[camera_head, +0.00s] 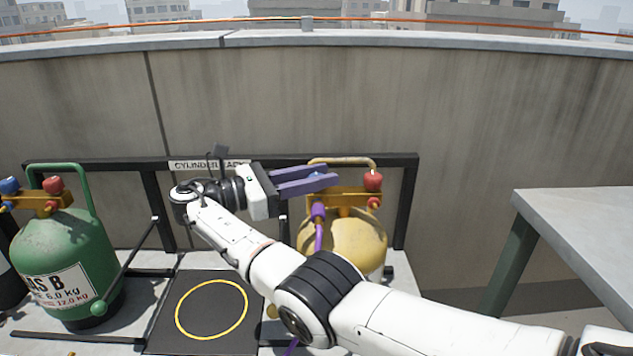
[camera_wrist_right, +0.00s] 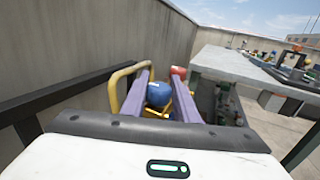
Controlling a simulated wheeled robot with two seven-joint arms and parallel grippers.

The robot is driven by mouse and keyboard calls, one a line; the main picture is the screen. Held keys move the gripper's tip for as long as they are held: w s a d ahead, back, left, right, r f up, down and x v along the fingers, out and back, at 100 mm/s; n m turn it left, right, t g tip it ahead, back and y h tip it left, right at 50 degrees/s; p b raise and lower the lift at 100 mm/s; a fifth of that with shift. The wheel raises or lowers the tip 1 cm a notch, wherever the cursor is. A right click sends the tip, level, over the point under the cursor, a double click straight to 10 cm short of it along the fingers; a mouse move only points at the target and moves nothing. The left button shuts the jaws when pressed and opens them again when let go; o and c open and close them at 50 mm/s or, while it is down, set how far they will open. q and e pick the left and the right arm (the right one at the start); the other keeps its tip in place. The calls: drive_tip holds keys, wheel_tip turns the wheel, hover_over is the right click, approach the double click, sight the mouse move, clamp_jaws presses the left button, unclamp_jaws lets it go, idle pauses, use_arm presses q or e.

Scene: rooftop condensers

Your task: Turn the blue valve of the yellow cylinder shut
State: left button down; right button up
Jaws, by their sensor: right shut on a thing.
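The yellow cylinder (camera_head: 345,238) stands on the rack at the centre right, partly behind my right arm. On its top are a red valve (camera_head: 373,181) and the blue valve, which my fingers mostly hide in the head view. The blue valve (camera_wrist_right: 158,95) shows between the two purple fingers in the wrist view, with the red valve (camera_wrist_right: 178,73) beyond it. My right gripper (camera_head: 328,178) comes at the valve from the left and is shut on it. A purple hose runs down from the cylinder's valve block. My left gripper is not in view.
A green cylinder (camera_head: 68,260) with its own blue and red valves stands at the left. A black mat with a yellow ring (camera_head: 212,308) lies empty between the cylinders. The rack's dark frame (camera_head: 405,200) and a concrete wall are behind; a grey table (camera_head: 580,215) stands right.

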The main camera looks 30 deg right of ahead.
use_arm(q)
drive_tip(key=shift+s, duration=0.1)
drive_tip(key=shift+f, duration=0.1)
use_arm(e)
drive_tip(key=o, duration=1.1)
drive_tip(key=shift+d, duration=0.1)
drive_tip(key=shift+c, duration=0.2)
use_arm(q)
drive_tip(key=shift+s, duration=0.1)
